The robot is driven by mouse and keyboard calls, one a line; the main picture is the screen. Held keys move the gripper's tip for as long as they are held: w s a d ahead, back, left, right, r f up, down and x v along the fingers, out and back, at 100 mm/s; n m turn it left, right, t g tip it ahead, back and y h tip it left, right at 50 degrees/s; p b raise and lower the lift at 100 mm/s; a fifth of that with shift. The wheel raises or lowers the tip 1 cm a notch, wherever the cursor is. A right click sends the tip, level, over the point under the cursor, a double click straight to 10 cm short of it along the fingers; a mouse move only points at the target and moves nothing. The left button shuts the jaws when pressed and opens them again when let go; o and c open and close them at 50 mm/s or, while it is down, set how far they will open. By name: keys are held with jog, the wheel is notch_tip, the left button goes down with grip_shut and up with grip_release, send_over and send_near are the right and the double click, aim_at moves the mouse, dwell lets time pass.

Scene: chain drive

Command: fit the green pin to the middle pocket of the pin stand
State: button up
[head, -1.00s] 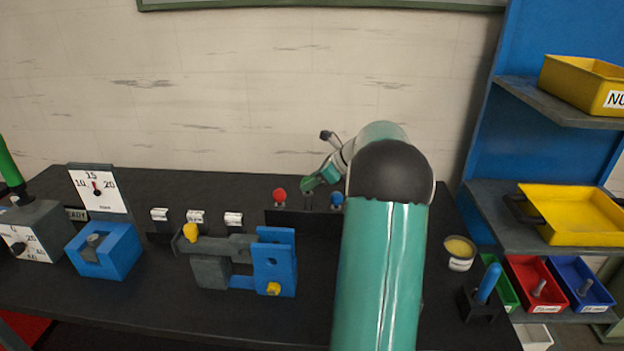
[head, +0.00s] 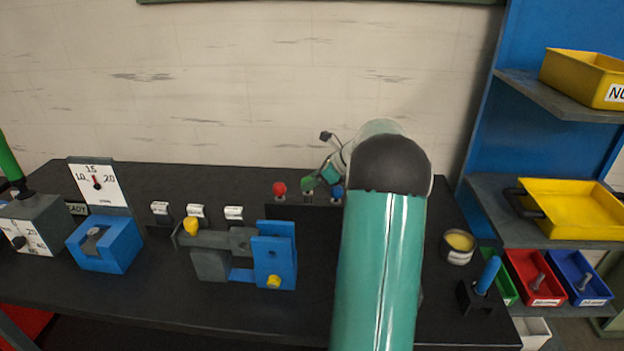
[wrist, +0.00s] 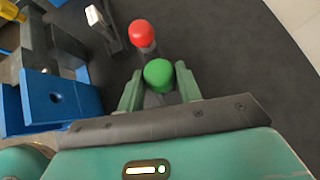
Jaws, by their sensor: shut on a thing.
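My gripper (wrist: 158,78) is shut on the green pin (wrist: 158,73), its round green head between the two fingers in the wrist view. In the head view my gripper (head: 311,183) is over the middle of the dark pin stand (head: 305,217), between the red pin (head: 280,188) and the blue pin (head: 337,191). The red pin also shows in the wrist view (wrist: 141,34), just beyond the green head. The green pin's lower end and the middle pocket are hidden, so I cannot tell how deep the pin sits.
A blue-and-grey fixture with yellow knobs (head: 274,262) stands left of the pin stand. Several small white labels (head: 234,212) stand behind it. A yellow-topped cup (head: 458,246) and a blue-handled tool (head: 487,275) are at the right. The wall is behind.

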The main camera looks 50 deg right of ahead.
jog(key=shift+f, duration=1.25)
jog(key=o, duration=1.2)
jog(key=shift+o, duration=0.2)
jog(key=v, duration=1.3)
jog(key=shift+s+r, duration=0.3)
jog(key=shift+r, duration=0.05)
jog(key=shift+d, duration=0.1)
